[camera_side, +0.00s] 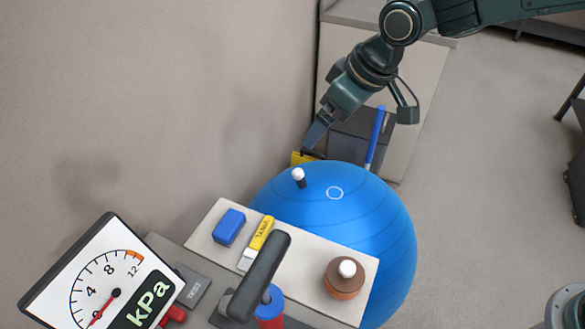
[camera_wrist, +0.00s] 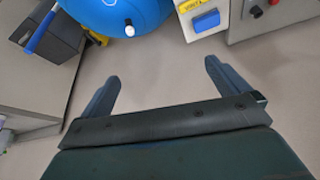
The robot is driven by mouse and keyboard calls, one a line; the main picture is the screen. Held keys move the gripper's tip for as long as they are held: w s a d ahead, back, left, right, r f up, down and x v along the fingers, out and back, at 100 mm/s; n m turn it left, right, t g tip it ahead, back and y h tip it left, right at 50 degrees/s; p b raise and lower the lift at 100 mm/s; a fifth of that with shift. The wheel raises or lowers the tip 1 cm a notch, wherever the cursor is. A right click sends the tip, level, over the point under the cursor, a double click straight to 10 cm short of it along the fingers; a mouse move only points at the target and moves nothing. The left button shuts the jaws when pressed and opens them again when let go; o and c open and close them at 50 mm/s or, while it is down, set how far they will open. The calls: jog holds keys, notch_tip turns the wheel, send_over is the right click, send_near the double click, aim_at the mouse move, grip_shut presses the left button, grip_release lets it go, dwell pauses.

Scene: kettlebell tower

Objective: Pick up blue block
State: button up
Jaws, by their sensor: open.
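The small blue block (camera_side: 229,227) lies on the light-coloured board (camera_side: 205,238) near its left end, left of a yellow marker (camera_side: 260,233). In the wrist view the blue block (camera_wrist: 206,20) is near the top, right of centre, beyond my right fingertip. My gripper (camera_side: 313,143) is above and behind the large blue ball in the side view, well apart from the block. The wrist view shows its two fingers (camera_wrist: 160,72) spread wide with only bare floor between them.
A large blue ball (camera_side: 390,225) with a white plug (camera_side: 298,174) stands behind the board. A grey box with a blue stick (camera_side: 375,140) stands behind the ball.

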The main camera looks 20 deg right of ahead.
jog(key=w+a+f+n, duration=0.1)
jog(key=a+f, duration=0.7)
jog(key=a, duration=0.1)
jog(key=n, duration=0.2)
send_near(236, 226)
notch_tip(236, 226, up, 3)
jog(key=d, duration=0.1)
jog(key=shift+d+r+g+y, duration=0.1)
jog(key=shift+d+g+y, duration=0.05)
jog(key=shift+g+y, duration=0.25)
jog(key=shift+x, duration=4.3)
jog(key=shift+d, duration=0.1)
jog(key=shift+x, duration=2.6)
jog(key=shift+s+d, duration=0.1)
